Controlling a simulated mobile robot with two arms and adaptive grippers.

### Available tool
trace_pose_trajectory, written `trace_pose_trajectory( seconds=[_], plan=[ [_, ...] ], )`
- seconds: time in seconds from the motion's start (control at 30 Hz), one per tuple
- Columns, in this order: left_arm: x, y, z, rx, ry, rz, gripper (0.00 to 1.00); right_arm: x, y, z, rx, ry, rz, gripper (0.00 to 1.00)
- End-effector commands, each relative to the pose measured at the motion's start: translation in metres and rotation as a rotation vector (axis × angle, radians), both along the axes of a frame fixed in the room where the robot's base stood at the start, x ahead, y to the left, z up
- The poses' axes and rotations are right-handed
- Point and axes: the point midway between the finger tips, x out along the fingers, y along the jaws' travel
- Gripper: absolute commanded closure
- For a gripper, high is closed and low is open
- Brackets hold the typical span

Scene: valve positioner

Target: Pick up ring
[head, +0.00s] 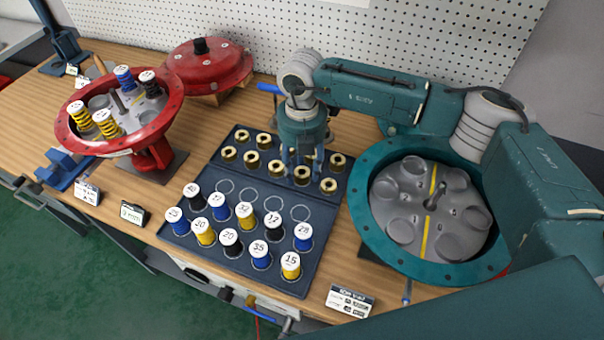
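Several brass rings stand in two rows on the dark tray (222,262), at its back part. One ring (301,176) lies just below my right gripper (304,172), and another ring (328,186) is to its right. The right gripper points down over the back rows, with its fingers apart. Its fingers partly hide the rings behind them. I cannot tell whether the fingertips touch a ring. My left gripper is not in view.
A teal round housing (365,225) is at right, and a red housing (70,135) with springs is at left. A red cover (208,68) lies behind. A pegboard wall closes the back.

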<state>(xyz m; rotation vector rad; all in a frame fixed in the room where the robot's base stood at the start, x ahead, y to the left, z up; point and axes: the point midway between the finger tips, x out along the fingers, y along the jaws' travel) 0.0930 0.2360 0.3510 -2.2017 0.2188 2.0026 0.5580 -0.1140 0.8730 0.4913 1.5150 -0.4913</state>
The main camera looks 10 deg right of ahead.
Motion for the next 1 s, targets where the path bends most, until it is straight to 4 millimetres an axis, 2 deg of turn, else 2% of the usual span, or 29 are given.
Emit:
trace_pose_trajectory(
  seconds=[0.03,0.17,0.2,0.47,0.63,0.77,1.0],
  plan=[
    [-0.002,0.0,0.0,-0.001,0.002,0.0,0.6,0.0,0.0,0.0,0.0,0.0,0.0,0.73],
    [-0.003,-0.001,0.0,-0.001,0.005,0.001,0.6,0.0,0.0,0.0,0.0,0.0,0.0,0.99],
    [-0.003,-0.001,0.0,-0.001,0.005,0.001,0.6,0.0,0.0,0.0,0.0,0.0,0.0,1.0],
    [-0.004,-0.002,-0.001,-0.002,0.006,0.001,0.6,0.001,0.0,0.002,0.0,-0.001,0.0,1.0],
    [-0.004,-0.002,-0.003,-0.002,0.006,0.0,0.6,0.001,0.0,0.012,0.001,-0.003,0.0,1.0],
    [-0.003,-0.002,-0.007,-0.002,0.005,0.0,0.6,0.001,0.0,0.03,0.001,-0.005,0.0,1.0],
    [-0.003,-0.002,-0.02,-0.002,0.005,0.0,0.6,0.002,0.001,0.089,0.003,-0.008,0.0,1.0]
  ],
)
